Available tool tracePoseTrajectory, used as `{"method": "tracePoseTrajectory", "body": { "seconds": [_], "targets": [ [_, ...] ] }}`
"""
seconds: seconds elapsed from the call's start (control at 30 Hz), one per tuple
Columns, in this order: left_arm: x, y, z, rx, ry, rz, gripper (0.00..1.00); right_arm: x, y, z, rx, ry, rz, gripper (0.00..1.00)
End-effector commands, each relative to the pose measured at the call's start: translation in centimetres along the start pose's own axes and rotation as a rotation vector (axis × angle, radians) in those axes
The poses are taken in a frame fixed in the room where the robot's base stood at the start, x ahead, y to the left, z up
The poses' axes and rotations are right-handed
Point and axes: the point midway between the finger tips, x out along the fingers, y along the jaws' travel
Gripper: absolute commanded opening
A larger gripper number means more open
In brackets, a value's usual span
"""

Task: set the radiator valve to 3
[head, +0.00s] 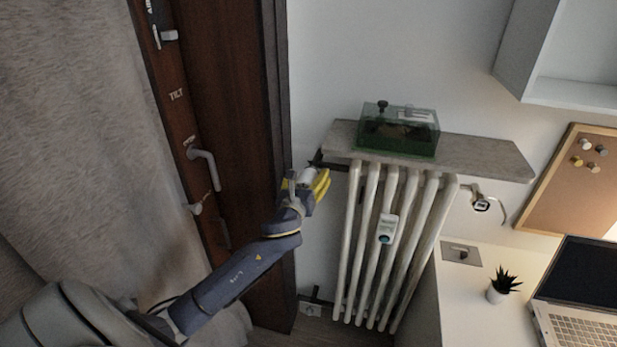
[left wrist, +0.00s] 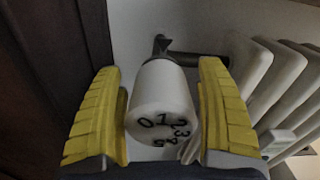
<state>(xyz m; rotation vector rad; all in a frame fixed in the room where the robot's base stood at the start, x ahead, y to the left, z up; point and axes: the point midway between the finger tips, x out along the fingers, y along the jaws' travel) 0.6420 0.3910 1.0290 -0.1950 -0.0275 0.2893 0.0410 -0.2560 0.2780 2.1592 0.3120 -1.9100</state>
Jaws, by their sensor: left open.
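The radiator valve (head: 306,175) is a white cylindrical knob at the upper left of the radiator (head: 375,240). In the left wrist view the valve (left wrist: 164,92) has black digits on its near end. 0, 1, 2 and 3 read clearly, with 1 near the top of the row; the lower digits are harder to read. I cannot make out an index mark. My left gripper (head: 318,186) is open, its yellow fingers on either side of the knob. In the left wrist view the gripper (left wrist: 162,72) shows small gaps beside the knob. My right gripper is out of view.
A stone shelf (head: 485,155) above the radiator carries a green transparent box (head: 400,130). A dark wooden window frame (head: 235,130) stands close left of the valve. A white device (head: 387,228) hangs on the radiator ribs. The desk (head: 455,285) holds a plant (head: 499,289) and laptop (head: 580,300).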

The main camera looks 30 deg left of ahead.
Motion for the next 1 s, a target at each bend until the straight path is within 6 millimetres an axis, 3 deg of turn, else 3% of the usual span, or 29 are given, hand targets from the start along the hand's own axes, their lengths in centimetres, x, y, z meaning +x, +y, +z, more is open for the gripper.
{"method": "tracePoseTrajectory", "body": {
  "seconds": [0.37,0.83,1.0],
  "targets": [
    [0.21,-0.03,0.04,-0.001,-0.001,-0.001,0.73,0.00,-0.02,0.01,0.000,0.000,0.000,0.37],
    [0.19,-0.03,0.03,-0.001,-0.001,-0.001,0.19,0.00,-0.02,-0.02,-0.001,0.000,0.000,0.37],
    [0.20,-0.02,0.05,-0.009,-0.001,0.000,0.17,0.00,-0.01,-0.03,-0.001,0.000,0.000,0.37]
  ]
}}
